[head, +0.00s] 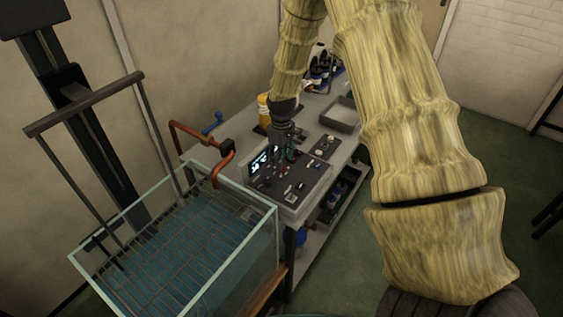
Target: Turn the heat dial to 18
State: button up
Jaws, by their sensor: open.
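A dark control panel (311,172) with small knobs and switches lies on the grey bench. A small lit display (262,158) glows at its back left. I cannot tell which control is the heat dial, and no numbers can be read at this size. My gripper (281,153) points down over the back part of the panel, beside the display. It is open and appears empty. It hides part of the panel, and I cannot tell if its fingers touch a control.
A glass tank (275,240) with blue water and a wire rack stands at the front left. Orange-red pipework (190,130) rises between tank and bench. A smaller panel (323,147), a grey tray (341,114) and a yellow container (263,108) are on the bench.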

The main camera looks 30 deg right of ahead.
jog(key=shift+f+p, duration=0.45)
jog(key=shift+f, duration=1.3)
grip_shut()
jog(key=shift+m, duration=0.3)
jog(key=m+b, duration=0.1)
jog(key=m, duration=0.4)
jog(key=shift+m, duration=0.3)
jog(key=m+b, duration=0.1)
jog(key=m, duration=0.4)
jog(key=shift+m, duration=0.3)
